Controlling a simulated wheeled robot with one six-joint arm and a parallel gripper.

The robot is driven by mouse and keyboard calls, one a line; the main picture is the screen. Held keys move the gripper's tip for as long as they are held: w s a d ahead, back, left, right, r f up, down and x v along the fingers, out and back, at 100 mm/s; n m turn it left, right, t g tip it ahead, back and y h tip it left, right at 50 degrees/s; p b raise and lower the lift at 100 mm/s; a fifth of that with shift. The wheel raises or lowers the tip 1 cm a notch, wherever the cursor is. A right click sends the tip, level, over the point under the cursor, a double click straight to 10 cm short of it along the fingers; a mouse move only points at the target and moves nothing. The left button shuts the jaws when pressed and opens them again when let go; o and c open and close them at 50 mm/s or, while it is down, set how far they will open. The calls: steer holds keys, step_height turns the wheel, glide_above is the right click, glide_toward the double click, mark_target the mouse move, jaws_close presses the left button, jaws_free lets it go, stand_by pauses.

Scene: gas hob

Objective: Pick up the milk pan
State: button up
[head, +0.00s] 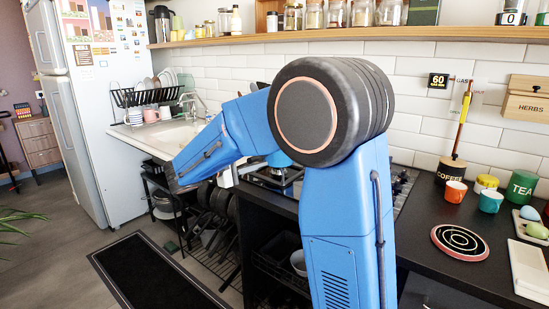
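The gas hob (280,180) is set in the dark counter and is mostly hidden behind my blue arm. A small rounded blue shape shows above the hob, half covered by my arm; I cannot tell whether it is a pan or part of my arm. I cannot make out a milk pan for certain. My gripper's fingers do not show; my large arm joint and blue links fill the middle of the view.
On the right counter stand an orange cup (455,191), a teal cup (490,201), a green tea tin (521,187), a coffee pot (451,171) and a round trivet (460,242). The sink (165,136) is at left. Pans hang below the counter. A dark mat (155,275) lies on the floor.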

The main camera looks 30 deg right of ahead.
mark_target(269, 157)
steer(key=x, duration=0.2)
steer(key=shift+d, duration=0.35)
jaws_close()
